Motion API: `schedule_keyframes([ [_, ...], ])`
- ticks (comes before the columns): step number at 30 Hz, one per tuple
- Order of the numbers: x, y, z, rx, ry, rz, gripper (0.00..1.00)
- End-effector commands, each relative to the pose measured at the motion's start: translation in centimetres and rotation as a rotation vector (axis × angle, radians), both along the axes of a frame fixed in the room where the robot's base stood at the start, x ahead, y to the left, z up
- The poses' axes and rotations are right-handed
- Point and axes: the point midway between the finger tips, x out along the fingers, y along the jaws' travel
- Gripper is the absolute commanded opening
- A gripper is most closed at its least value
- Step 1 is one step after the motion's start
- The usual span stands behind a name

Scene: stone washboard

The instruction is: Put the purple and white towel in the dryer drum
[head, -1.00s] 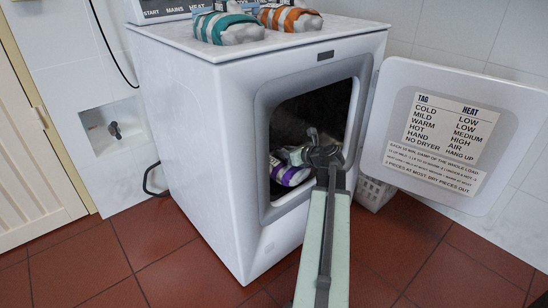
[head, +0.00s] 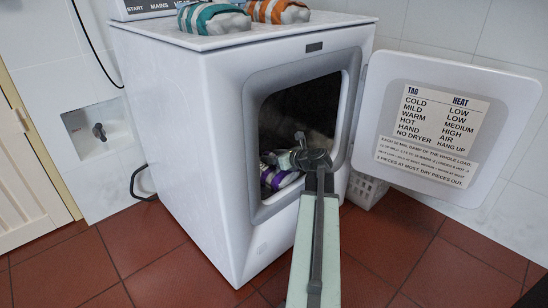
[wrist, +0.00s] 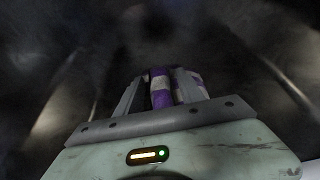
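The purple and white towel (head: 279,178) is inside the dryer drum (head: 305,105), low at the front left of the opening. My gripper (head: 290,160) reaches through the open door with the towel at its fingers. In the wrist view my gripper (wrist: 160,95) has the towel (wrist: 161,88) between its two fingers, with purple cloth also beyond the right finger. It appears shut on the towel. The fingertips and the towel's underside are hidden, so I cannot tell whether the towel touches the drum floor.
The dryer door (head: 440,130) is swung wide open to the right. A teal and white towel (head: 213,18) and an orange and white towel (head: 278,11) lie on the dryer top (head: 330,28). A white basket (head: 364,190) stands behind the door.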

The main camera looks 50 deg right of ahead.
Motion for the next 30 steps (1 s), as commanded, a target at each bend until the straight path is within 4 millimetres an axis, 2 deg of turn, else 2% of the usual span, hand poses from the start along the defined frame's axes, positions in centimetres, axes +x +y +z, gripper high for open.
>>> schedule_keyframes([
  [7, 0.0, 0.0, 0.0, 0.0, 0.0, -0.001, 0.45],
  [10, -0.1, -0.1, 0.6, 0.0, 0.0, -0.001, 0.45],
  [14, -2.4, 0.1, 1.6, -0.001, 0.0, -0.005, 0.45],
  [22, -8.5, 0.6, 4.2, 0.001, 0.0, -0.006, 0.45],
  [27, -10.7, 0.6, 4.9, -0.001, 0.0, -0.004, 0.45],
  [30, -11.2, 0.6, 5.0, 0.0, 0.0, -0.003, 0.45],
])
